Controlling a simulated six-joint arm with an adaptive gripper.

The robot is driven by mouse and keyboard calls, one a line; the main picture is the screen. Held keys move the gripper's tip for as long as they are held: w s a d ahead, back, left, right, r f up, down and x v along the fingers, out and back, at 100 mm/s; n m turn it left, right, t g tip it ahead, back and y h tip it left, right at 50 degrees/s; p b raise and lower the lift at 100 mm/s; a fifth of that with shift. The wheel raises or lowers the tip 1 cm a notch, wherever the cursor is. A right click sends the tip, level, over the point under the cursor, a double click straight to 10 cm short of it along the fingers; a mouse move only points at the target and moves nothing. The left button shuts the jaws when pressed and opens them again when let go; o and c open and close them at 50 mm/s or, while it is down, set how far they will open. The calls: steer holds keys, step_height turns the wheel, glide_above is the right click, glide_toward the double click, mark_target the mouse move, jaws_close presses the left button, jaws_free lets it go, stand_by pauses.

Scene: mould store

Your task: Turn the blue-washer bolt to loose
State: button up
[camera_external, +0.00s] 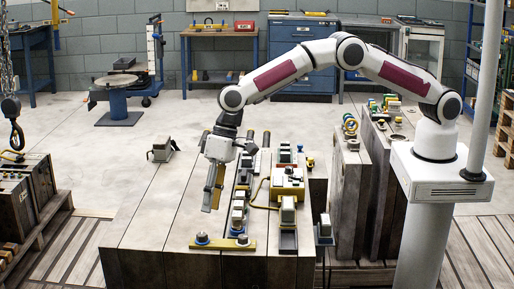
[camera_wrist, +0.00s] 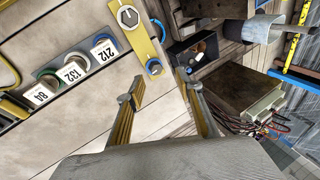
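A small bolt with a blue washer (camera_wrist: 154,67) sits at the end of a yellow bar (camera_wrist: 141,42) in the wrist view. In the external view the yellow bar (camera_external: 222,245) lies near the front of the bench, with a blue-ringed bolt (camera_external: 202,238) at its left end. My gripper (camera_external: 211,203) points down above and behind the bar. In the wrist view my gripper (camera_wrist: 156,90) has its two yellow fingers apart with nothing between them. The bolt shows just beyond the gap between the fingertips, apart from them. Its turn position is too small to tell.
A round white-faced fitting (camera_wrist: 128,17) is also on the bar. Beside it stand several numbered pieces, one marked 212 (camera_wrist: 104,48) with a blue ring. A yellow box (camera_external: 287,188) and other fittings crowd the right. The bench's left side (camera_external: 160,215) is mostly clear.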

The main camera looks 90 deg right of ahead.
mark_target(202, 234)
steer(key=m, duration=1.5)
steer(key=f+m, duration=0.1)
steer(key=m, duration=0.7)
steer(key=shift+w+d+t, duration=0.25)
steer(key=shift+d+t, duration=0.05)
steer(key=shift+d, duration=0.05)
steer(key=shift+x, duration=3.85)
steer(key=shift+d, duration=0.1)
jaws_close()
